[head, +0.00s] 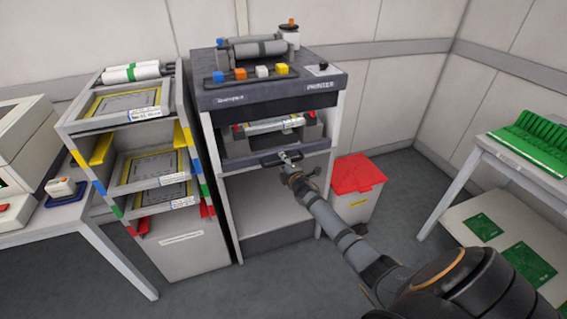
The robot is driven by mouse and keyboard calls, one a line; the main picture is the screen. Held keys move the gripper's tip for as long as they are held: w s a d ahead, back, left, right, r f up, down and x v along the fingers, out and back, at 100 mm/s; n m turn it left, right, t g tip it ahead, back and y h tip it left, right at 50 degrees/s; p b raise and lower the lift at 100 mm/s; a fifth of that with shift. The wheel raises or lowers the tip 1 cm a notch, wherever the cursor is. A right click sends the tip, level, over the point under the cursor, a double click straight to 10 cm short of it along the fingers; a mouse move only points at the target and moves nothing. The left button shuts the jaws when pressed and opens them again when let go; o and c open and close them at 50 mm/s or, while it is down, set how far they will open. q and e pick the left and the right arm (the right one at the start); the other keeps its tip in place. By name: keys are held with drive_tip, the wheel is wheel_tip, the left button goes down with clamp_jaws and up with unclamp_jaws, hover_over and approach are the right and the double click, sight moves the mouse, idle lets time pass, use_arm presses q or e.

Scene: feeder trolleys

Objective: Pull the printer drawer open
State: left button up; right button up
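The printer (330,92) is a dark-topped unit on a pale frame, in the middle of the head view. Its dark drawer front (240,160) runs across below the printer's open bay. I cannot tell how far the drawer stands out. The drawer handle (268,157) is a dark bar on that front. My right gripper (286,156) reaches in from the lower right and is at the handle, covering its right part. The fingers are too small to tell whether they are closed on the handle. My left gripper is not in view.
A trolley (185,255) with several framed trays stands left of the printer. A white bin with a red lid (358,174) stands close on the right. Tables stand at far left (62,222) and right (470,165). Grey floor (290,285) is clear in front.

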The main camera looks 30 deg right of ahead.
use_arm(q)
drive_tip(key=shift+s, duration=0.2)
use_arm(e)
drive_tip(key=shift+c, duration=0.2)
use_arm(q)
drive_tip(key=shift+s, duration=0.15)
use_arm(e)
clamp_jaws()
drive_tip(key=shift+f, duration=0.1)
